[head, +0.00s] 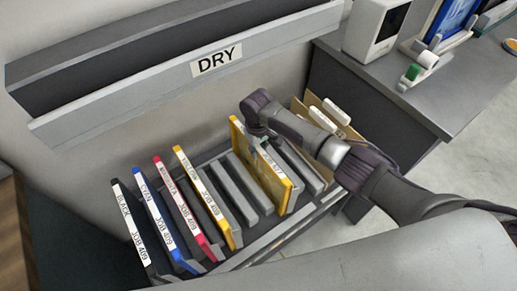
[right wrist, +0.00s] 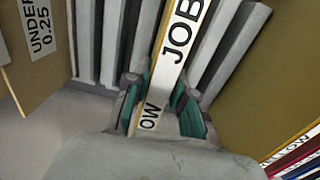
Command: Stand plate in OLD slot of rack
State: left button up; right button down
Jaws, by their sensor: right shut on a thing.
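A yellow-edged plate (head: 270,178) stands upright among the grey dividers of the rack (head: 285,232), right of the other plates. My right gripper (head: 262,142) is at its upper edge. In the right wrist view, the teal pads of the gripper (right wrist: 165,108) lie on both sides of the plate's labelled edge (right wrist: 180,45), shut on it. The label reads partly "OW JOB". Whether the plate's lower edge is fully seated is hidden. No OLD marking is readable. My left gripper is not in view.
Plates marked black (head: 133,232), cyan (head: 165,222), magenta (head: 188,208) and yellow (head: 208,198) stand at the rack's left. Empty dividers lie between them and the held plate. Brown folders (head: 335,118) stand behind right. A DRY shelf (head: 160,82) hangs above; a grey desk (head: 440,95) is right.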

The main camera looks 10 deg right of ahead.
jog(key=shift+f, duration=0.3)
dwell(0.4)
jog(key=c, duration=0.9)
grip_release()
notch_tip(320, 180, up, 12)
jog(key=shift+s+f, duration=0.1)
jog(key=shift+a, duration=0.1)
notch_tip(320, 180, up, 5)
jog(key=p, duration=0.6)
